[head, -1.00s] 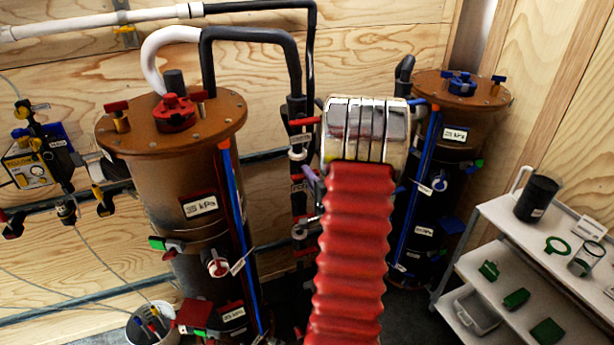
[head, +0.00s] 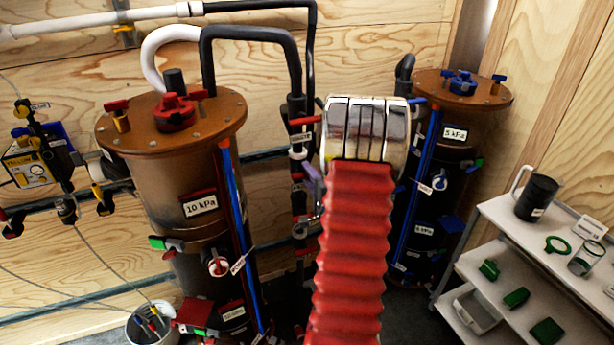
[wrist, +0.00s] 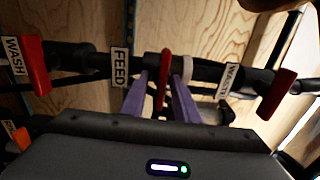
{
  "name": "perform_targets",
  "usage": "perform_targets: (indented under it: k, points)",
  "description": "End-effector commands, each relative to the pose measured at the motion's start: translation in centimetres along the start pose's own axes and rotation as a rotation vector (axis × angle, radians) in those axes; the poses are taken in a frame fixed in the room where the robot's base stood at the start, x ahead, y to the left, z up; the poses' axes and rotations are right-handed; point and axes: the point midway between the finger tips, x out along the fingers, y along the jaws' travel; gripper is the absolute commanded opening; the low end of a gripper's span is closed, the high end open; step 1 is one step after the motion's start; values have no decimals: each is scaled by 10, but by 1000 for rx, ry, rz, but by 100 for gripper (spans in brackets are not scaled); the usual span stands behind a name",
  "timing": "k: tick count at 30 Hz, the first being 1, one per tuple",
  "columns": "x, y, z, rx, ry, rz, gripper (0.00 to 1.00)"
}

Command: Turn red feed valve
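In the wrist view, a red valve handle (wrist: 164,80) stands upright on a dark pipe, just right of the FEED label (wrist: 120,67). My gripper (wrist: 161,88) has two purple fingers, one on each side of this handle. Gaps show between the fingers and the handle, so the gripper looks open around it. In the head view, a purple finger (head: 312,182) shows beside the dark vertical pipe, behind my red arm sleeve. The feed handle cannot be clearly picked out there.
Red handles stand beside the WASH label (wrist: 13,55) and WASTE label (wrist: 231,81). In the head view, a brown-lidded tank (head: 180,230) stands left, and another with blue fittings (head: 450,150) stands right. A shelf cart (head: 510,235) holds green parts.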

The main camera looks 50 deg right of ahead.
Motion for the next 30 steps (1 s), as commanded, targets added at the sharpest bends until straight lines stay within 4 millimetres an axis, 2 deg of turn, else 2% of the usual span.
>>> perform_targets:
  k: [5,11,30]
  points:
    - [-2,0,0,0,0,0,28]
    - [-20,0,-1,0,1,0,28]
    - [-124,1,0,0,2,1,28]
